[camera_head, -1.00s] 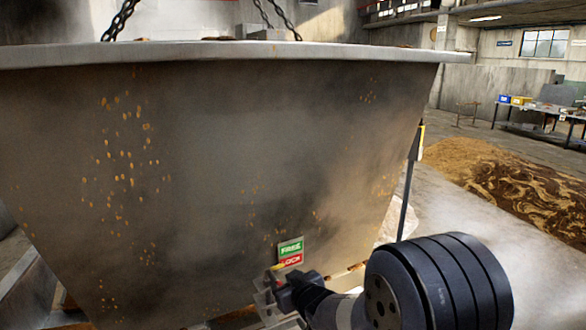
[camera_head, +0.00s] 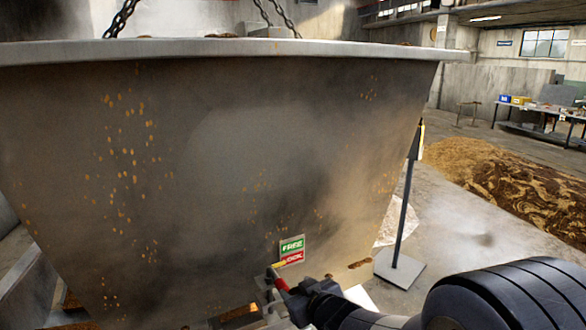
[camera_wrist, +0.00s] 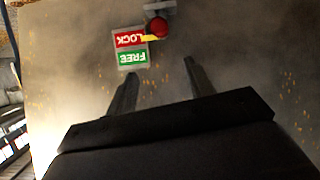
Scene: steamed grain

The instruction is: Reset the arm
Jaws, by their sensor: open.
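The large metal vat (camera_head: 200,150) fills most of the head view, its wall speckled with grain. A green FREE and red LOCK sign (camera_head: 291,250) is fixed low on its right side. A red-handled latch (camera_head: 282,284) with a yellow pointer is just below the sign, the pointer beside the LOCK half. My gripper (camera_head: 318,290) is just right of the latch. In the wrist view my gripper (camera_wrist: 161,72) is open, with nothing between its fingers. The latch's round red end (camera_wrist: 158,25) and the sign (camera_wrist: 131,48) lie beyond the fingertips.
A thin post on a flat base (camera_head: 399,270) stands right of the vat. A grain heap (camera_head: 510,185) lies on the floor further right. A table (camera_head: 535,108) with boxes is at the back right. Chains (camera_head: 121,18) rise above the vat.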

